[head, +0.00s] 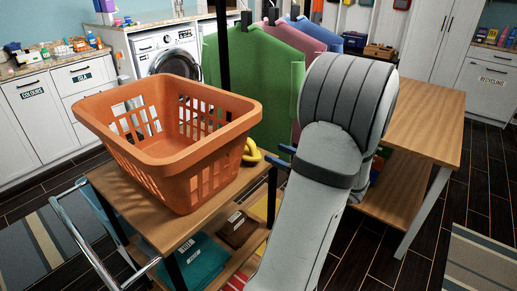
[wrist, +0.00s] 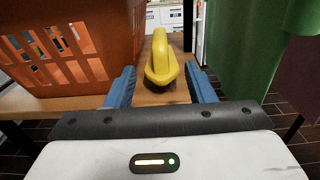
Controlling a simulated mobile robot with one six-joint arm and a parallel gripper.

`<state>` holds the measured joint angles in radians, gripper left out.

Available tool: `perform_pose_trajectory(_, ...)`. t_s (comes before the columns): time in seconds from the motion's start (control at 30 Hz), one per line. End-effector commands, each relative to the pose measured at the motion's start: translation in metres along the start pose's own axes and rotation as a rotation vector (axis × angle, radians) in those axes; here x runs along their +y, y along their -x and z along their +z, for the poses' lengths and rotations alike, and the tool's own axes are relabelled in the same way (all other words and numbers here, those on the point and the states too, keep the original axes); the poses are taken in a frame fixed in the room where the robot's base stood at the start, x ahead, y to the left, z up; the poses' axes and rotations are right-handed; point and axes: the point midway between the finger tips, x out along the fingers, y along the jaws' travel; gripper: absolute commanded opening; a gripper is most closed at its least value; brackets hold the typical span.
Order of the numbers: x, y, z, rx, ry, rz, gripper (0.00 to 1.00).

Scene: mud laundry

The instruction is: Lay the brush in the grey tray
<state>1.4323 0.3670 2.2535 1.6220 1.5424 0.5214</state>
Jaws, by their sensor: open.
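A yellow rounded object, which looks like the brush (wrist: 160,58), stands on the wooden trolley top in the wrist view, with a dark underside. In the head view the brush (head: 251,152) is partly hidden behind the orange basket's right corner. My gripper (wrist: 161,76) is open, its blue fingers apart on either side of the brush's near end as seen in the wrist view. I cannot tell whether they touch it. In the head view only a bit of my gripper (head: 286,152) shows past my arm. I see no grey tray in either view.
The orange basket (head: 165,151) fills most of the trolley top (head: 150,225), close to the left of my gripper. Hanging green clothes (head: 250,85) are behind and right. A wooden table (head: 430,110) stands at the right. Teal cloth (head: 200,262) lies on the lower shelf.

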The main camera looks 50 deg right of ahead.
Motion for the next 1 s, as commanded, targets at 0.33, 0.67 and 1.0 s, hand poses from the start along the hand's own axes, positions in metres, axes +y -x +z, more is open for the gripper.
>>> perform_pose_trajectory(0.33, -0.004, -0.017, 0.016, -0.004, -0.012, 0.002, 0.49)
perform_pose_trajectory(0.67, 0.002, -0.025, 0.004, 0.001, -0.005, 0.000, 0.49)
perform_pose_trajectory(1.0, 0.002, -0.060, 0.002, 0.002, -0.004, 0.001, 0.49)
